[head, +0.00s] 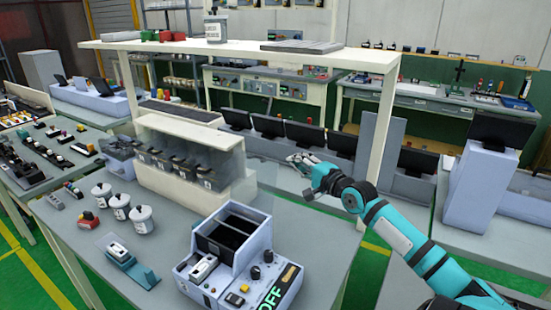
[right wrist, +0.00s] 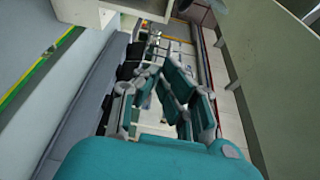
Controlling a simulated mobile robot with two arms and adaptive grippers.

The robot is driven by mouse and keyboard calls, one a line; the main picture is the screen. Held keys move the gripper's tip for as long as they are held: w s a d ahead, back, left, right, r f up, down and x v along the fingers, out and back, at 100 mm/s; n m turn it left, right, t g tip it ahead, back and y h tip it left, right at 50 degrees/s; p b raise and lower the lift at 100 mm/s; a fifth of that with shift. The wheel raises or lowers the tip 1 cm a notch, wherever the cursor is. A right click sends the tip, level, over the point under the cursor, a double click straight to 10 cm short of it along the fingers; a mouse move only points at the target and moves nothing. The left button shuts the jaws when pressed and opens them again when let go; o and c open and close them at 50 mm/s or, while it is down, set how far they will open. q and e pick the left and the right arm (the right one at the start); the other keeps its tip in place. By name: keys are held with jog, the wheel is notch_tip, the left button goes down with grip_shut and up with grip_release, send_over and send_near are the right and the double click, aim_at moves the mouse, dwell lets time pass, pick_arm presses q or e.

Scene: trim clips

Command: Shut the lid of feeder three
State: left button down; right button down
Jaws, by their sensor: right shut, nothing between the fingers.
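A row of grey units with raised dark panels stands behind the near table; one dark panel (head: 303,135) is near the middle, another (head: 342,143) to its right. No number is readable, so I cannot tell which is feeder three. My right gripper (head: 298,160) is in front of this row in the head view, shut and empty, apart from the panels as far as I can see. In the right wrist view its fingers (right wrist: 165,98) point towards a narrow aisle, with dark panels along the left. My left gripper is not in view.
A cream housing with a clear cover (head: 200,160) stands left of my gripper. A white shelf (head: 240,52) spans above, its post (head: 384,125) close to my right arm. A grey device marked OFF (head: 235,260) and white tubs (head: 142,217) occupy the near table.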

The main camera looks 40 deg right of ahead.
jog(key=w, duration=0.7)
jog(key=a+p, duration=0.1)
jog(key=p, duration=0.1)
jog(key=s+a+p, duration=0.1)
jog(key=a+p, duration=0.1)
jog(key=shift+s+a, duration=0.15)
jog(key=shift+a, duration=0.05)
